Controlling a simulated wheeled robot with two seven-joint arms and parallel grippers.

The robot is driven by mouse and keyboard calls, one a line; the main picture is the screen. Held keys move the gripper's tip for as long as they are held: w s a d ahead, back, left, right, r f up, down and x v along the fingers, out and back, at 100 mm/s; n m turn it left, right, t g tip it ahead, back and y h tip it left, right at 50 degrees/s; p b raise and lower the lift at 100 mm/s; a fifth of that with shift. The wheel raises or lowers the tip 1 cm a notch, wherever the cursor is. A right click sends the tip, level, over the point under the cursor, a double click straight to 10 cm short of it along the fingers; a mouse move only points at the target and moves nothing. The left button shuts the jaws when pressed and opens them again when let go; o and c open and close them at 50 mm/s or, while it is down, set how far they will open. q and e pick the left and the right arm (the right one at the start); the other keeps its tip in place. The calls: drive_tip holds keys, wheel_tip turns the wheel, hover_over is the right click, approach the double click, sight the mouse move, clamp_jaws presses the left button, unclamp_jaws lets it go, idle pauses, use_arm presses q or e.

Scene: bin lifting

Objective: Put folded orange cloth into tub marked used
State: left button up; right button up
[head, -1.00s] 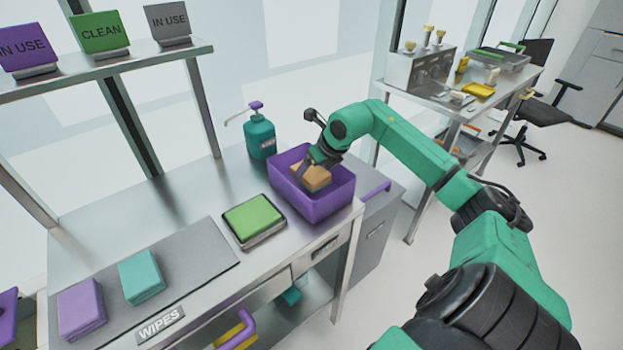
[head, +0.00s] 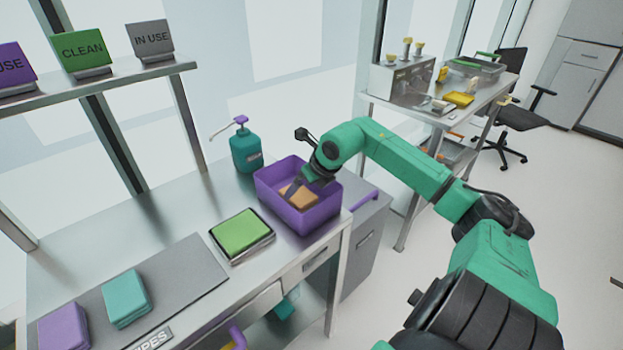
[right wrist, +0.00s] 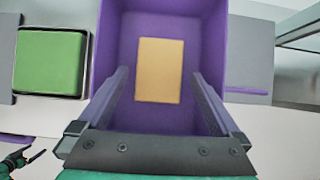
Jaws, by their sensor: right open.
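The folded orange cloth (head: 299,196) lies inside the purple tub (head: 312,220) at the right end of the metal table. In the right wrist view the cloth (right wrist: 160,70) lies flat on the tub floor, with purple walls around it. My right gripper (head: 300,188) is over the tub, pointing down into it. In the right wrist view its two fingers (right wrist: 160,92) are spread apart on either side of the cloth, with gaps between them and it. No marking on the tub is readable.
A green cloth lies on a tray (head: 262,251) left of the tub. A teal pump bottle (head: 246,150) stands behind. Teal (head: 126,297) and purple (head: 64,327) cloths lie on a grey mat (head: 190,270). A sign shelf (head: 110,83) is at the back left.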

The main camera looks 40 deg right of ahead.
drive_tip(key=b+v, duration=0.2)
drive_tip(key=v, duration=0.6)
drive_tip(key=shift+s+r, duration=0.15)
drive_tip(key=shift+r, duration=0.1)
drive_tip(key=shift+f, duration=0.1)
